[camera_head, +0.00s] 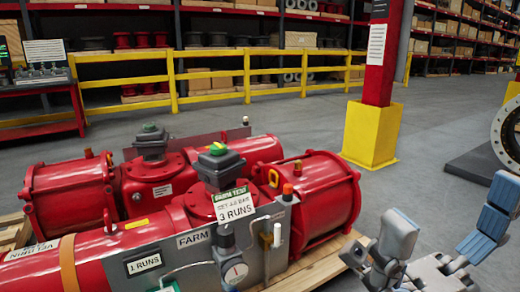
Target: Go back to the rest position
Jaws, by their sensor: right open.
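My right gripper (446,222) is at the lower right, with its two blue-padded fingers spread wide and nothing between them. It is to the right of the red valve actuator (325,195) and apart from it in the picture. My left gripper is not in view.
The actuators sit on a wooden pallet (326,262). A red post with a yellow base (372,135) stands behind. A yellow railing (215,75) and shelves (270,28) line the back. A round flange (507,130) is at the right edge. Grey floor between is clear.

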